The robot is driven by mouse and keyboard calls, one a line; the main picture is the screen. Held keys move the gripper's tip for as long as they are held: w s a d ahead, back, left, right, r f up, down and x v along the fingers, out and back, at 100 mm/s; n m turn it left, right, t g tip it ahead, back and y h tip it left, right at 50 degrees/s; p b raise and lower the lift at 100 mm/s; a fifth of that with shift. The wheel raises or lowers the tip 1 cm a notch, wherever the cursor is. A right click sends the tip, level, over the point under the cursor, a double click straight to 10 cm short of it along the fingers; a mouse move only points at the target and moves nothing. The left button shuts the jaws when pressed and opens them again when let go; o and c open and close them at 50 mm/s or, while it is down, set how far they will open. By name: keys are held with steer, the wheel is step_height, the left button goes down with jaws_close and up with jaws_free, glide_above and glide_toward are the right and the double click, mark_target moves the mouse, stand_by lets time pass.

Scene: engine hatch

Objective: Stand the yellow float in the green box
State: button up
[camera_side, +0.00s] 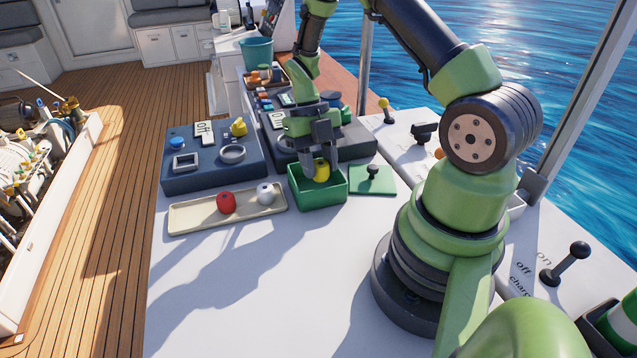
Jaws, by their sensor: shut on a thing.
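The green box (318,197) stands on the white table, open at the top. The yellow float (322,169) is at the box, inside or just over its opening; I cannot tell whether it touches the floor of the box. My gripper (318,172) points down into the box and is shut on the yellow float. The fingers and the box's front wall hide part of the float.
A cream tray (188,220) to the left holds a red float (226,202) and a white float (265,193). A green lid (373,187) with a dark knob lies right of the box. Dark blue panels (215,178) stand behind. The front table is clear.

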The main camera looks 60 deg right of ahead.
step_height(320, 180, down, 5)
steer(key=shift+a+r, duration=0.1)
steer(key=shift+c, duration=0.6)
steer(key=shift+f, duration=0.3)
